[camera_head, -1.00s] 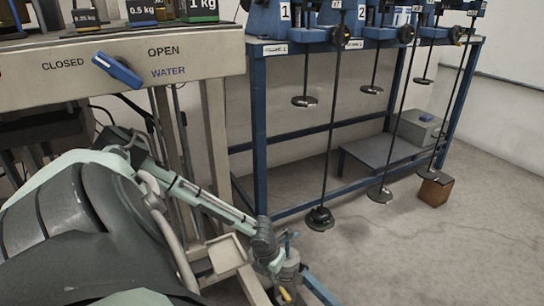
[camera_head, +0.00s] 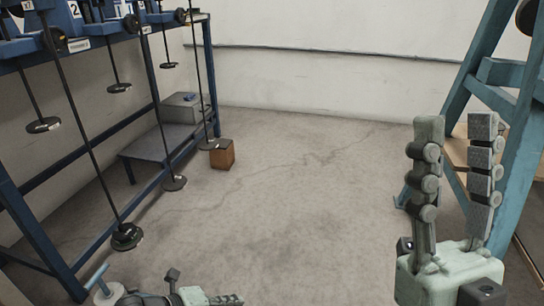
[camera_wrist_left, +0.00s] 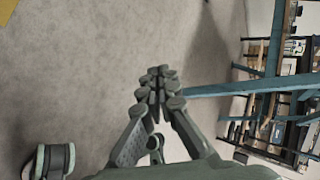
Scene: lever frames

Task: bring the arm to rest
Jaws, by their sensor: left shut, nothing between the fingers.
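My left gripper (camera_head: 215,299) shows only in part at the bottom edge of the head view, low over the floor. In the left wrist view its fingers (camera_wrist_left: 157,75) meet at the tips, shut and empty, with bare floor beyond them. My right gripper (camera_head: 455,122) stands at the right of the head view with its two fingers upright and well apart. It is open with nothing between the fingers. The panel with the blue lever is out of view now.
A blue rack (camera_head: 163,127) with hanging rods and discs (camera_head: 127,237) stands at the left. A light-blue T-handle (camera_head: 97,277) is near my left gripper. A brown block (camera_head: 222,154) lies by the rack. A teal frame (camera_head: 517,150) stands at the right. The middle floor is clear.

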